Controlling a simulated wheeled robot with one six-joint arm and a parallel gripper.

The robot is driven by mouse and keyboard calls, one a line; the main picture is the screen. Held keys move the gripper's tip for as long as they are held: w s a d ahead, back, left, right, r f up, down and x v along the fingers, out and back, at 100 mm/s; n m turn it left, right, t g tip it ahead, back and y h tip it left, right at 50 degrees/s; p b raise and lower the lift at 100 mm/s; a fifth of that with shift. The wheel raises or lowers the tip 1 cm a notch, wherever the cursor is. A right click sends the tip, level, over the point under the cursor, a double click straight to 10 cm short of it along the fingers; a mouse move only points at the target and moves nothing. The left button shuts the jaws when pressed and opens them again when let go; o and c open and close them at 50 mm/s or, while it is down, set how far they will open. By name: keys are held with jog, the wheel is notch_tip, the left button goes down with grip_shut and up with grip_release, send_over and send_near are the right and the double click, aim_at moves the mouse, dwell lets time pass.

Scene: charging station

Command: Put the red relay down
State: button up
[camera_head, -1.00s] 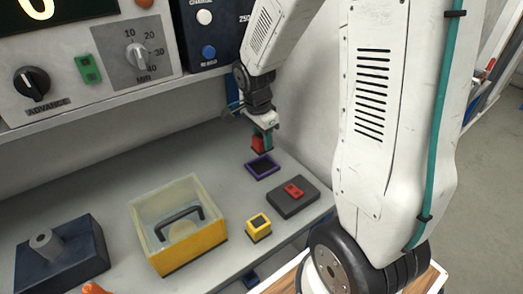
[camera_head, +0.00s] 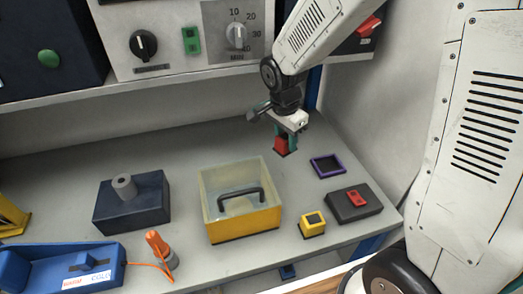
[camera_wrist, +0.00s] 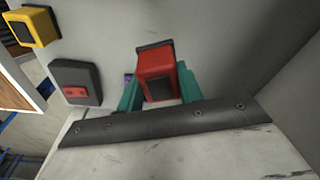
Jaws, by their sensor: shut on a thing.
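My gripper (camera_head: 283,139) points down over the back right of the grey bench, its teal fingers shut on the red relay (camera_head: 281,147). In the wrist view the red relay (camera_wrist: 156,66) sits between the two teal fingers of my gripper (camera_wrist: 158,92), with a dark patch on its near face. I cannot tell whether its underside touches the bench (camera_head: 190,158). The relay is behind and left of an empty purple-rimmed square frame (camera_head: 315,169). The fingers partly hide the relay in the head view.
A clear-walled yellow bin (camera_head: 245,226) stands in front. A yellow block (camera_head: 312,225) and a black box with a red switch (camera_head: 354,206) are to the right. A dark blue block (camera_head: 140,210) is at left. A shelf of instruments (camera_head: 165,82) overhangs the back. Bench left of the relay is clear.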

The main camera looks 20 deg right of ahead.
aim_at(284, 138)
notch_tip(284, 138, down, 9)
jog(key=shift+r, duration=0.1)
dwell(0.3)
jog(key=shift+f, duration=0.2)
jog(key=o, duration=1)
jog(key=shift+r, duration=0.1)
jog(key=r, duration=0.8)
jog(key=a+r, duration=0.1)
jog(key=r, duration=0.3)
jog(key=shift+s+a+r, duration=0.1)
jog(key=shift+s, duration=0.25)
jog(key=s+d+r+n, duration=0.1)
jog(key=s+r+n, duration=0.3)
jog(key=s, duration=0.4)
jog(key=s+d+r+n, duration=0.2)
jog(key=s+r+n, duration=0.2)
jog(key=s, duration=0.3)
jog(key=s+d+r+n+y, duration=0.1)
jog(key=s+d+r+n, duration=0.1)
jog(key=s+r+n, duration=0.3)
jog(key=shift+s+d+r+n+t, duration=0.1)
jog(key=shift+s+n+t, duration=0.2)
jog(key=shift+s, duration=1.55)
